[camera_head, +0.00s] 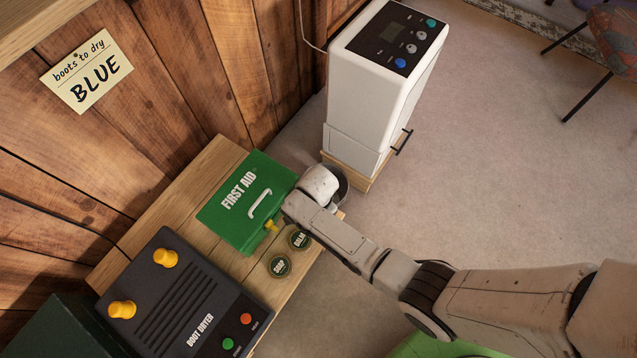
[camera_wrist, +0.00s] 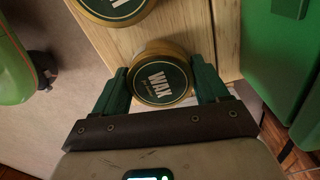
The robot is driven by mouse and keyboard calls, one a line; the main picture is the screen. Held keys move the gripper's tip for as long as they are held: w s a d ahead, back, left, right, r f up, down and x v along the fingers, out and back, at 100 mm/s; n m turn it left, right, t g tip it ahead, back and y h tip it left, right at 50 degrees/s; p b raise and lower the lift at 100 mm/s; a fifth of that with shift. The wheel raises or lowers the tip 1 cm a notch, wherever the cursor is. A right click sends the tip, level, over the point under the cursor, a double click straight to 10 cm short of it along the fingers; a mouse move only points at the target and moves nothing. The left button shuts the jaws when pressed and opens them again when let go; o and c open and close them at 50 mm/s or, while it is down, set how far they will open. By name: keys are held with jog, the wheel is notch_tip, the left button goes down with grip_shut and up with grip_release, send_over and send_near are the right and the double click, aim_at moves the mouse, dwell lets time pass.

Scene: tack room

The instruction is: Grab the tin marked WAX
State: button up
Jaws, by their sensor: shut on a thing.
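The WAX tin (camera_wrist: 161,80) is round and golden with a dark green lid label, and shows in the wrist view at the edge of the wooden bench top. My gripper (camera_wrist: 162,88) has one green finger on each side of this tin and is shut on it. I cannot tell whether the tin is lifted off the wood. In the head view my arm reaches to the bench's right end and hides the WAX tin. The SOAP tin (camera_head: 279,265) and the BALM tin (camera_head: 299,239) stand nearby on the bench.
A green first aid box (camera_head: 230,215) stands right beside my gripper on the wooden bench (camera_head: 190,185). A boot dryer (camera_head: 185,305) with yellow knobs sits at the near end. A white appliance (camera_head: 365,110) stands beyond the bench.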

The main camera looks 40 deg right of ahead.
jog(key=shift+c, duration=1.3)
